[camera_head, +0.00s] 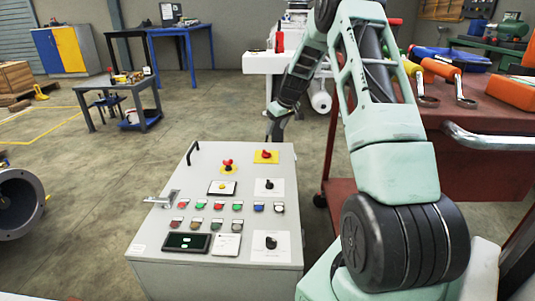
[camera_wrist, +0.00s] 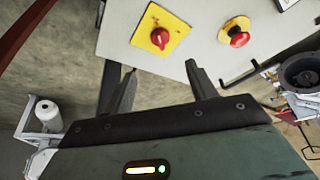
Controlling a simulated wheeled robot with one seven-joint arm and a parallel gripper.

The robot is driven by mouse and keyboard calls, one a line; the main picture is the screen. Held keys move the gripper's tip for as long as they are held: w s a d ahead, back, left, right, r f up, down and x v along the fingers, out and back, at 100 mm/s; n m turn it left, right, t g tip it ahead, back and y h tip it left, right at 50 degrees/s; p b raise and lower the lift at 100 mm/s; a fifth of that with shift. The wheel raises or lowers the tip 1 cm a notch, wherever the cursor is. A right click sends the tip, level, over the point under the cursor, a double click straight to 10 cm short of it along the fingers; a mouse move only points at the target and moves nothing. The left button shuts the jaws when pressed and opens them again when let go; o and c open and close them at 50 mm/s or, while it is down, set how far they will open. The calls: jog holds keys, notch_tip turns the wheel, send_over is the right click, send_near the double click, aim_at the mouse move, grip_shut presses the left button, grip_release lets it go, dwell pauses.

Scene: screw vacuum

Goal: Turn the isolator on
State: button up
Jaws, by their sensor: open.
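The isolator is a red rotary knob on a yellow square plate (camera_head: 266,156), at the top right of the grey control panel (camera_head: 150,250). In the wrist view the red isolator knob (camera_wrist: 160,37) lies just beyond my fingertips, near the top middle. Its small handle looks roughly upright in that picture. My gripper (camera_wrist: 161,75) is open and empty, its two fingers apart below the yellow plate and not around the knob. In the head view my gripper (camera_head: 276,132) hangs just behind the panel's far edge, and its fingertips are hard to make out.
A red mushroom button on a yellow disc (camera_head: 228,166) is beside the isolator. Several coloured buttons, black knobs (camera_head: 269,185) and a small display (camera_head: 185,243) cover the panel. A side handle (camera_head: 160,199) sticks out left. A red cart (camera_head: 470,150) with tools stands right.

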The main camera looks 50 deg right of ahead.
aim_at(266, 151)
jog(key=b+x, duration=0.3)
jog(key=x, duration=1)
jog(key=shift+a+b, duration=0.1)
jog(key=shift+b, duration=0.3)
